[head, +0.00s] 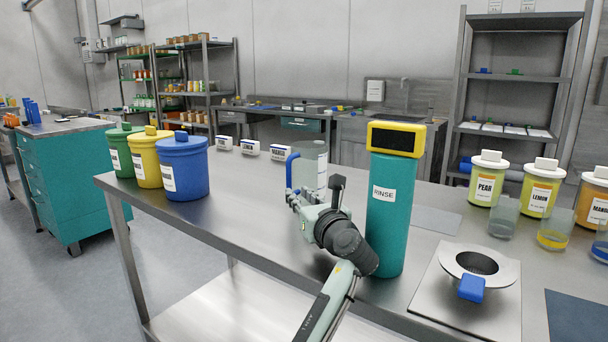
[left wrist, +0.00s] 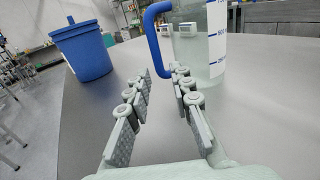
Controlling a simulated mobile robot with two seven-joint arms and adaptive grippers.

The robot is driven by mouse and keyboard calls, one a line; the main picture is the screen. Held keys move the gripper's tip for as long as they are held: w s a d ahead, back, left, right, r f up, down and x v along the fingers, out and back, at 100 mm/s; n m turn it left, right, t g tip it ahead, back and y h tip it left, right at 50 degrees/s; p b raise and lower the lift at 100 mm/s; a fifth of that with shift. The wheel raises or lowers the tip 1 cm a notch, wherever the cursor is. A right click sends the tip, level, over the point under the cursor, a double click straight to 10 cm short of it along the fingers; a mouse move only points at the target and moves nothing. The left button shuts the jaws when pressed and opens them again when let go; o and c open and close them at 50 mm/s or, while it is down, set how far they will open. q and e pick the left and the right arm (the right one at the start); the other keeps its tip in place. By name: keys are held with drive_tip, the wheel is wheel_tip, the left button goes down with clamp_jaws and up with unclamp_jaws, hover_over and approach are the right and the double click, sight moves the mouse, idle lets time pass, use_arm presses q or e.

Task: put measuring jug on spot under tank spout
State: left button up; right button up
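The measuring jug (head: 315,165) is clear, with a blue handle (head: 290,172), and stands upright on the steel table (head: 235,215). In the left wrist view the jug (left wrist: 216,55) shows blue marks, and its handle (left wrist: 152,42) points left. My left gripper (head: 293,199) is low beside the handle; in the left wrist view its fingers (left wrist: 161,76) are open, with the handle's lower end just beyond or between the tips. I cannot tell whether they touch. A teal column marked RINSE (head: 392,215) stands right of the jug. I make out no tank spout or spot beneath it. My right gripper is not in view.
Green (head: 121,152), yellow (head: 146,160) and blue (head: 183,170) lidded buckets stand at the table's left end. A plate with a steel ring and blue tab (head: 471,288) lies at right. Labelled jars (head: 487,180) and clear cups (head: 503,218) stand beyond. The table between buckets and jug is clear.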

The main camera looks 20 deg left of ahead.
sight(290, 186)
use_arm(q)
drive_tip(key=x, duration=0.6)
drive_tip(key=shift+w+a+r, duration=0.15)
drive_tip(key=shift+a, duration=0.2)
clamp_jaws()
